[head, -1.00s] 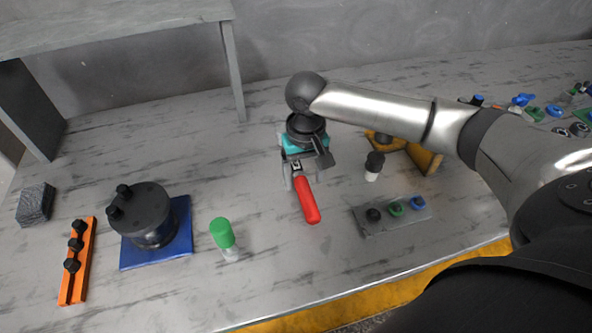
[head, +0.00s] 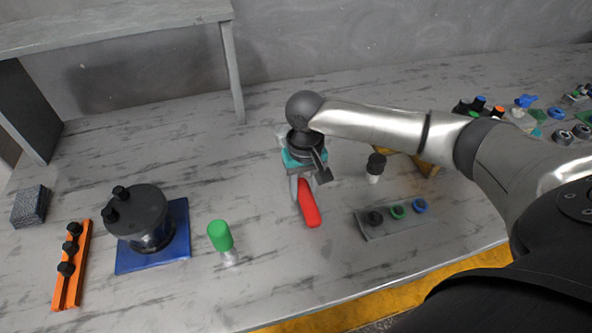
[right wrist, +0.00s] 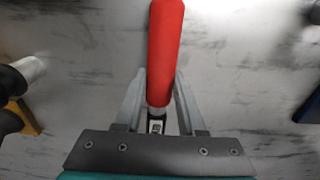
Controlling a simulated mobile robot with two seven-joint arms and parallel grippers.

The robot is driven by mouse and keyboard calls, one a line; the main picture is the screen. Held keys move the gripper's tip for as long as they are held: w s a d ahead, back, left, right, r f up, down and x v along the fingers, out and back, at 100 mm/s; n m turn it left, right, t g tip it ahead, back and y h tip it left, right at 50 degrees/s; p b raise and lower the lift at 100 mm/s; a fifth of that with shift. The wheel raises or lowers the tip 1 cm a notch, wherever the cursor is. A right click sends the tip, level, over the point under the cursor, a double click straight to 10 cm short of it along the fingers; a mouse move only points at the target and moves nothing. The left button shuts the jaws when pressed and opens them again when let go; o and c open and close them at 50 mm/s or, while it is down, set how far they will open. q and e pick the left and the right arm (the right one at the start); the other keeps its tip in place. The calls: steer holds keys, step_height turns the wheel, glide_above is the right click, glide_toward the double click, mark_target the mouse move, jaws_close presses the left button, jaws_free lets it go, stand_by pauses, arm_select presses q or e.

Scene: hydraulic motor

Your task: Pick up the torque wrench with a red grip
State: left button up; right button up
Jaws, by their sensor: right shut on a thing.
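The torque wrench's red grip (head: 308,203) shows below my right gripper (head: 302,188) in the head view, near the middle of the table. In the right wrist view the red grip (right wrist: 165,55) runs up between the fingers of my right gripper (right wrist: 160,95), which are shut on it near its lower end. A short dark metal part of the wrench shows just below the red. The rest of the wrench is hidden by the gripper. I cannot tell whether the wrench is off the table. My left gripper is not in view.
A green-capped bottle (head: 221,238) stands to the left, with a black motor (head: 144,220) on a blue mat (head: 180,247) beyond it. A grey plate (head: 380,229) with coloured rings and a black-capped bottle (head: 375,168) are to the right. An orange rack (head: 70,270) lies far left.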

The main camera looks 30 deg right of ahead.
jaws_close()
steer(key=shift+w, duration=0.1)
stand_by(0.8)
step_height(320, 180, up, 20)
steer(key=p, duration=0.6)
steer(key=shift+o, duration=2)
jaws_free()
jaws_close()
